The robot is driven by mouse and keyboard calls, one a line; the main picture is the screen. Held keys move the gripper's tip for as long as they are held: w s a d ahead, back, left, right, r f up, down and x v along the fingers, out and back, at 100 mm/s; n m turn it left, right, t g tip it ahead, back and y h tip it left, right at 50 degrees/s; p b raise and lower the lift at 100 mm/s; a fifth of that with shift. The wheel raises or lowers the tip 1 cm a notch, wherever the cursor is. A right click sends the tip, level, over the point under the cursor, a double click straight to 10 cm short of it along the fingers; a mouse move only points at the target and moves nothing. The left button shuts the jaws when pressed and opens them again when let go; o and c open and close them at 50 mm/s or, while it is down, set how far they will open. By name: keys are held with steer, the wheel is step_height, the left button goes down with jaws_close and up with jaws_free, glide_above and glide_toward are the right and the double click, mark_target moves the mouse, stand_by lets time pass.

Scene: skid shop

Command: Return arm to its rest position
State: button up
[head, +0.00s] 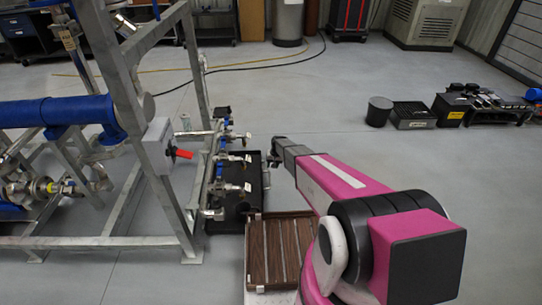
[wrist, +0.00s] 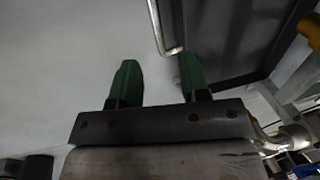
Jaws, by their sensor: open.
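My gripper (wrist: 157,78) shows in the wrist view with its two green fingers wide apart, so it is open. Nothing is clamped between the fingers. A thin bent metal rod (wrist: 158,28) shows beyond them near the right finger; I cannot tell whether it touches. In the head view my pink and black arm reaches forward from the lower right, and its end is near the valves of the pipe skid. The fingers are hard to make out there.
The grey steel skid (head: 120,90) with a blue pipe (head: 60,112) and valves (head: 222,160) stands left of my arm. Black bins (head: 412,115) stand at the right. The floor between is clear.

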steer(key=s+d+r, duration=0.3)
steer(key=s+r, duration=0.8)
steer(key=s+d+r+h, duration=0.1)
steer(key=s+d+r, duration=0.3)
steer(key=s+r, duration=0.8)
steer(key=s+d+r+h, duration=0.1)
steer(key=s+d+r, duration=0.3)
steer(key=s+r, duration=0.8)
steer(key=shift+d, duration=0.15)
